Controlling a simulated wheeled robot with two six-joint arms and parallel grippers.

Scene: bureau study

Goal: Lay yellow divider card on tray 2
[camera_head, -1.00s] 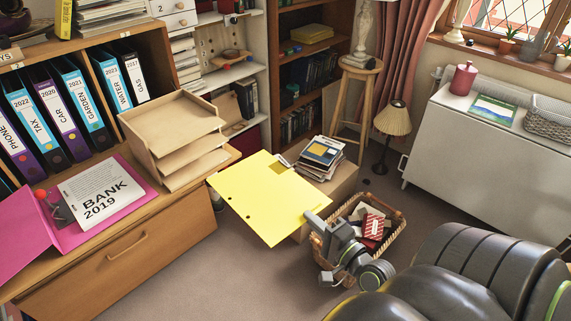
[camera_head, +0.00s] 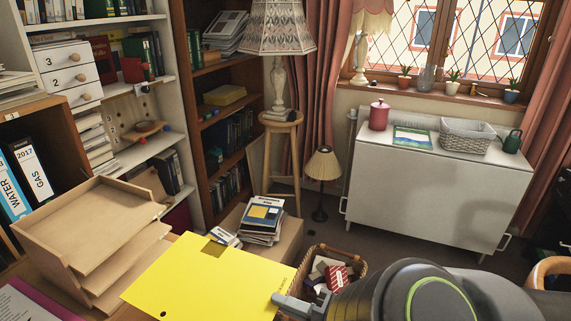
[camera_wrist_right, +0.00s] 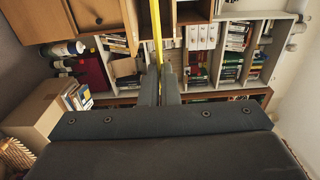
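The yellow divider card (camera_head: 205,285) is in the air at the lower middle of the head view, right of the wooden letter trays (camera_head: 90,228). It has a notch at its far edge and small punched holes. My right gripper (camera_head: 282,302) is shut on its right-hand corner. The right wrist view shows the card edge-on as a yellow strip (camera_wrist_right: 157,35) between the fingers (camera_wrist_right: 160,85). The trays are stacked in tiers with gaps between. No numbers show on them, and the card hides part of the area beside them. My left gripper is out of view.
Binders (camera_head: 30,168) stand left of the trays. Numbered drawers (camera_head: 68,72) stand behind. A box with magazines (camera_head: 262,222), a wicker basket (camera_head: 350,262) and a stool with a lamp (camera_head: 282,120) lie beyond the card. A white cabinet (camera_head: 430,195) stands at the right.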

